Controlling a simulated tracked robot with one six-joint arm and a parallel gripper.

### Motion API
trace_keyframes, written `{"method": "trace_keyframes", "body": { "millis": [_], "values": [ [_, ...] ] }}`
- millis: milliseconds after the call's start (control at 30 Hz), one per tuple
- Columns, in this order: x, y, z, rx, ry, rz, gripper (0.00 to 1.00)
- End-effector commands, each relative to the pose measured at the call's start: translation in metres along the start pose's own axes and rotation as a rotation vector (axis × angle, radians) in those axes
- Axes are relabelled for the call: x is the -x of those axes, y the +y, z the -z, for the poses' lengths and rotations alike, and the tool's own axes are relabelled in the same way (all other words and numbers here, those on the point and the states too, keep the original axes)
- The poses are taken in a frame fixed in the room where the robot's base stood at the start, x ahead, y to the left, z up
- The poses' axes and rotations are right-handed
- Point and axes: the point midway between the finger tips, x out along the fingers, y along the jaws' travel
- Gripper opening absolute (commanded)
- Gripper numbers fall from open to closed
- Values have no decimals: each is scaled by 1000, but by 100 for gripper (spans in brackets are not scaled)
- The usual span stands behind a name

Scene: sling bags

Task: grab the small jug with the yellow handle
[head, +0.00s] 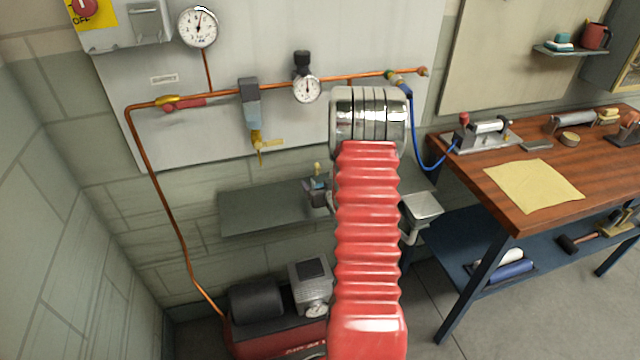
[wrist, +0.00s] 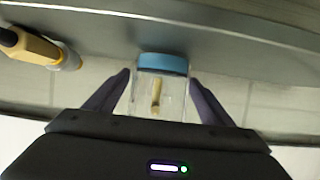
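In the wrist view, a small clear jug (wrist: 173,100) with a blue top and an upright yellow strip, apparently its handle facing me, sits between the fingers of my gripper (wrist: 158,82). The two dark fingers flank the jug with thin gaps at their tips, so the gripper looks open around it. In the head view, my red bellows arm hides most of this spot. Only a small dark and teal cluster (head: 318,184) with a yellow bit shows left of the arm, and I cannot tell its parts apart.
A grey wall shelf (head: 265,211) extends left of the arm. A yellow and grey object (wrist: 38,48) lies left of the jug in the wrist view. A red compressor (head: 278,335) stands below, copper pipe and gauges run above, and a wooden workbench (head: 500,190) is at right.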

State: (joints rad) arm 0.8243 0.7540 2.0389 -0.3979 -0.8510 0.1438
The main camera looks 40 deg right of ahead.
Motion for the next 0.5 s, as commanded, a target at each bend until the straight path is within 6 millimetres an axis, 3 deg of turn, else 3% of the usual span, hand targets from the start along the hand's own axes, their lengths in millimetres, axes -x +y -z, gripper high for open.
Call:
{"method": "trace_keyframes", "body": {
  "millis": [500],
  "values": [
    [0, 0, 0, 0, 0, 0, 39]
  ]
}}
